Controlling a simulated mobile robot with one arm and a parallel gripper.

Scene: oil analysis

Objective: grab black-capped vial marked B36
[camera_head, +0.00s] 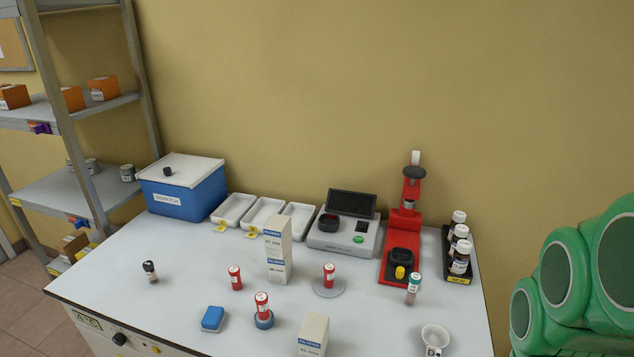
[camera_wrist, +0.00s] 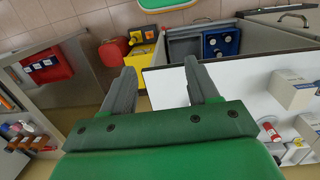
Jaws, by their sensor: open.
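A small dark vial with a black cap (camera_head: 150,271) stands upright on the left part of the white bench in the head view. It has a pale label, too small to read, so I cannot confirm B36. My gripper (camera_wrist: 160,68) shows in the wrist view, open with nothing between its fingers. It is off the bench's edge and apart from the vial. I cannot make out the black-capped vial in the wrist view. My gripper is not seen in the head view.
Red vials (camera_head: 235,278), a tall white box (camera_head: 278,250), a blue block (camera_head: 213,318) and a teal-capped vial (camera_head: 413,288) stand on the bench. A blue bin (camera_head: 183,192) and white trays (camera_head: 266,215) line the back. Bench around the black-capped vial is clear.

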